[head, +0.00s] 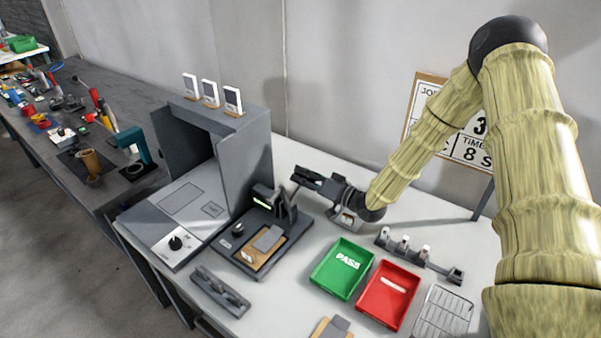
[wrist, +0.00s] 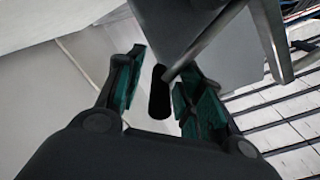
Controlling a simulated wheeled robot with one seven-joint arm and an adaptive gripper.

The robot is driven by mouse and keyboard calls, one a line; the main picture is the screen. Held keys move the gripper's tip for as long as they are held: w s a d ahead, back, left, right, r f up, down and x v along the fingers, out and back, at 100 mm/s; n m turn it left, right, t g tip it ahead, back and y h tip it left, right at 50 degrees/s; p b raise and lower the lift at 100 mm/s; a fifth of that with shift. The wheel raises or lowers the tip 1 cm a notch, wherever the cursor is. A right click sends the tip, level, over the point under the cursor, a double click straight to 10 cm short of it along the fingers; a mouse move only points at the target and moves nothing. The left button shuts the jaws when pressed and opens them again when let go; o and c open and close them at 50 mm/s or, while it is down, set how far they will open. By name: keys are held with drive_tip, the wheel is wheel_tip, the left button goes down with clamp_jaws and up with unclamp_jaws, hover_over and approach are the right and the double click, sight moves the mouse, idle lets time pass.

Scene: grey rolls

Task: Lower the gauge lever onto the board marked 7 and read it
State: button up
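The gauge (head: 239,231) is a dark stand on the white table with a small lit display and an upright post. A tan board with a grey block (head: 262,247) lies on its base; I cannot read a 7 on it. My gripper (head: 297,178) is beside the top of the gauge, at its right. In the wrist view, the lever's black knob (wrist: 159,93) on a metal rod (wrist: 205,45) stands between my two teal-padded fingers. Gaps show on both sides of the knob, so my gripper (wrist: 160,82) is open around it. The display's reading is too small to tell.
A grey open-fronted box (head: 243,150) with a dial panel stands left of the gauge. A green PASS tray (head: 342,268), a red tray (head: 388,295), a small rack (head: 418,257) and a wire rack (head: 443,312) lie to the right. Another board (head: 331,328) lies in front.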

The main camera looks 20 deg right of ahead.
drive_tip(key=shift+x, duration=0.8)
clamp_jaws()
drive_tip(key=shift+a, duration=0.1)
